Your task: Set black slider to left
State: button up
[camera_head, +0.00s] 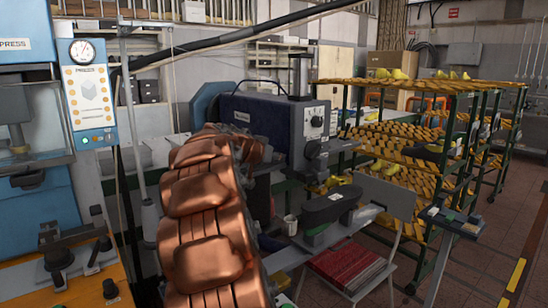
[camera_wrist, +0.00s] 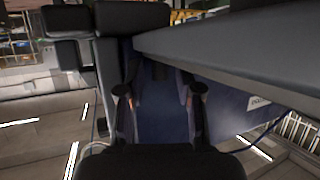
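My gripper (camera_wrist: 161,92) shows in the wrist view with its two dark fingers apart and nothing visible between them. A dark blue machine surface fills the space behind the fingers. In the head view my copper-coloured arm hides the gripper. The dark blue machine (camera_head: 262,116) stands behind and right of the arm, with a dial panel (camera_head: 316,121) on its right end. I cannot pick out the black slider with certainty in either view. Black blocks (camera_wrist: 130,20) lie at the top left of the wrist view, but I cannot tell whether one is the slider.
A long grey machine part (camera_wrist: 245,45) crosses the upper right of the wrist view, close to the gripper. In the head view, a blue press (camera_head: 30,130) stands left, and racks of yellow shoe lasts (camera_head: 405,135) stand right. Open floor (camera_head: 480,265) lies at the lower right.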

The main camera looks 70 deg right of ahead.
grip_shut()
dwell(0.4)
